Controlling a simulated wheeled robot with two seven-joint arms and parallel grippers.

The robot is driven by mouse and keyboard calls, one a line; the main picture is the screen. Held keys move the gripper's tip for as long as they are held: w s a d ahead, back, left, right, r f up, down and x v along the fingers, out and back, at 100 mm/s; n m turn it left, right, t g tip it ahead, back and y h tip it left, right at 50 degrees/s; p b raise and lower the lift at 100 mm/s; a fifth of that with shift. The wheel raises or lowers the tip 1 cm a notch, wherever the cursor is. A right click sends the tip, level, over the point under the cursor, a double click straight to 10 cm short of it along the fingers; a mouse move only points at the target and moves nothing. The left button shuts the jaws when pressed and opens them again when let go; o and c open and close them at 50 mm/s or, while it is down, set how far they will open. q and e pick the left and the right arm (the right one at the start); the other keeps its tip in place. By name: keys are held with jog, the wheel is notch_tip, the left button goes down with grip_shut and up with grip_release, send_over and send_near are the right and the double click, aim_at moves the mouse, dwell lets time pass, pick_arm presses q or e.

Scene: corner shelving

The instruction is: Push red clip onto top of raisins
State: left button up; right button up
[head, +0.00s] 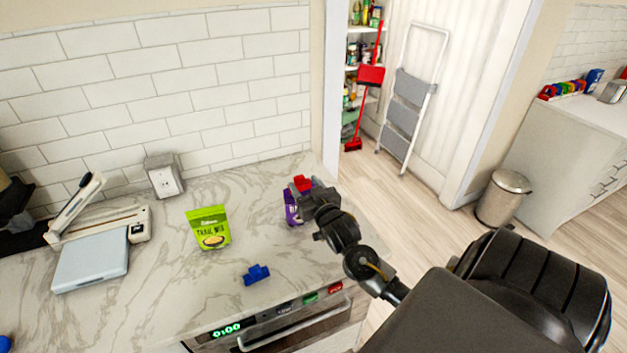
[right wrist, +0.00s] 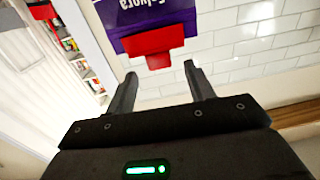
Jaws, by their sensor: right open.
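The raisins bag is purple and stands upright near the counter's right end in the head view (head: 291,208), partly hidden by my right arm. In the right wrist view the bag (right wrist: 160,14) appears upside down. The red clip (head: 302,183) is at the bag's top edge, and in the right wrist view the clip (right wrist: 155,46) overlaps that edge near its middle. How firmly it grips the bag I cannot tell. My left gripper is not in view.
A green trail mix bag (head: 208,229) and a blue clip (head: 256,275) are on the marble counter left of the raisins. A green clip (head: 310,297) and another red clip (head: 335,287) lie at the front edge. A bag sealer (head: 92,262) is farther left.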

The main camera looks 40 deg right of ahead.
jog(key=b+v, duration=0.1)
jog(key=v, duration=0.5)
jog(key=shift+s+b, duration=0.3)
jog(key=shift+a, duration=0.1)
